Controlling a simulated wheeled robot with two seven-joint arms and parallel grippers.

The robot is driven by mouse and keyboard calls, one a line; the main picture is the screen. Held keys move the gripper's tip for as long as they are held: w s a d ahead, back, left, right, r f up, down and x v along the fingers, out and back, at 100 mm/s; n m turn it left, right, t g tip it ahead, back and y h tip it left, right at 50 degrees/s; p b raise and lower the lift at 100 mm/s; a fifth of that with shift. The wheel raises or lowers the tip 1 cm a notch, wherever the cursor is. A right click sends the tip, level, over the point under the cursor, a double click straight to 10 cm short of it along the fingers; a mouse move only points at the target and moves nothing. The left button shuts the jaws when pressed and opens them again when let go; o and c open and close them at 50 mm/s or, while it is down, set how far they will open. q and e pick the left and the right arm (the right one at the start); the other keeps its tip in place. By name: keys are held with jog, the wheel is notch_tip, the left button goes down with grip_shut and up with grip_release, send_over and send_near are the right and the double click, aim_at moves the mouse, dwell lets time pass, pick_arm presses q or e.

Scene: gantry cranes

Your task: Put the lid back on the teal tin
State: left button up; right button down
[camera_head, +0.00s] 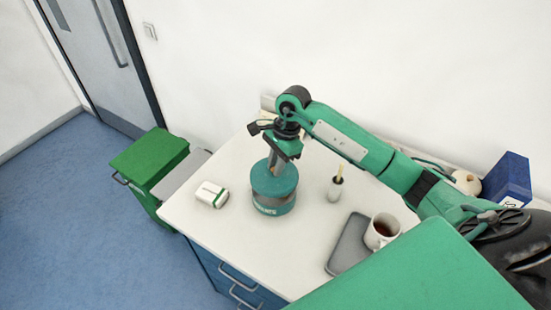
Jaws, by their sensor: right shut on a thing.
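The teal tin (272,208) stands upright on the white worktop, with a label on its front. Its teal lid (262,184) is directly over the tin's mouth and looks roughly level. I cannot tell whether the lid is fully seated or slightly raised. My right gripper (276,164) points down from above and is shut on the lid near its middle. The fingers hide part of the lid's top, and their exact contact is too small to make out. My left gripper is not in view.
A mug (381,231) of dark drink is by a grey tray (347,246). A blue box (507,180) is at the back right. The worktop before the tin is clear.

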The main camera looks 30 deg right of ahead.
jog(key=shift+f, duration=0.65)
jog(key=shift+f+b, duration=0.4)
jog(key=shift+f, duration=0.45)
notch_tip(320, 180, down, 3)
jog(key=shift+r+b, duration=0.1)
jog(key=shift+b, duration=1.15)
jog(key=shift+b, duration=0.35)
jog(key=shift+b, duration=1.35)
dwell(0.5)
jog(key=c, duration=0.7)
grip_release()
jog(key=shift+c, duration=0.2)
